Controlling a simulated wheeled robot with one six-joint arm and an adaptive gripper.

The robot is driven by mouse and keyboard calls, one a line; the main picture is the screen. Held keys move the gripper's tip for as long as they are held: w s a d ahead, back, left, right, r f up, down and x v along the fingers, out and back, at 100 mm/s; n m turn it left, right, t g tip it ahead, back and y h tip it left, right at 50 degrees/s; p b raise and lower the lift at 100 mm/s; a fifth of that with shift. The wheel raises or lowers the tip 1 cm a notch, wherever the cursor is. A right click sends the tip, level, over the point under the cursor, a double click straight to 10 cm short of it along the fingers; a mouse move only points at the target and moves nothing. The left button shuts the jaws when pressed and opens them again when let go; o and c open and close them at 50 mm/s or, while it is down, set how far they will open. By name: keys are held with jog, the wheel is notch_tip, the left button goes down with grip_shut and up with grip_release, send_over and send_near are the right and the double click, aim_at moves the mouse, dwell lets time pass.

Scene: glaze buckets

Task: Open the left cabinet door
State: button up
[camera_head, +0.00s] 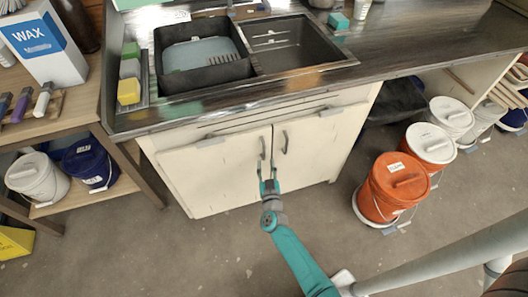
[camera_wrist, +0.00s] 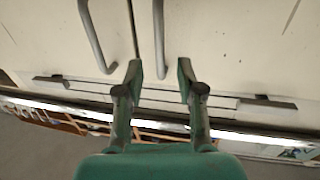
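The left cabinet door (camera_head: 212,175) is a cream panel under the sink counter and is shut. Its grey vertical bar handle (camera_head: 262,148) is near the door's right edge. My gripper (camera_head: 268,180) is open, just below that handle in the head view. The wrist view looks inverted, with the counter edge low in the picture. There the left door's handle (camera_wrist: 158,40) lines up between my open fingers (camera_wrist: 160,75), and I see no finger touching it. The right door's handle (camera_wrist: 95,35) is outside the fingers, to the left.
The right cabinet door (camera_head: 310,150) is shut beside it. A dark counter (camera_head: 200,112) with a sink overhangs the doors. An orange bucket (camera_head: 385,190) stands on the floor to the right. A wooden shelf (camera_head: 90,195) with buckets is at left. Floor before the doors is clear.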

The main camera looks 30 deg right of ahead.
aim_at(264, 153)
jog(key=x, duration=0.7)
grip_shut()
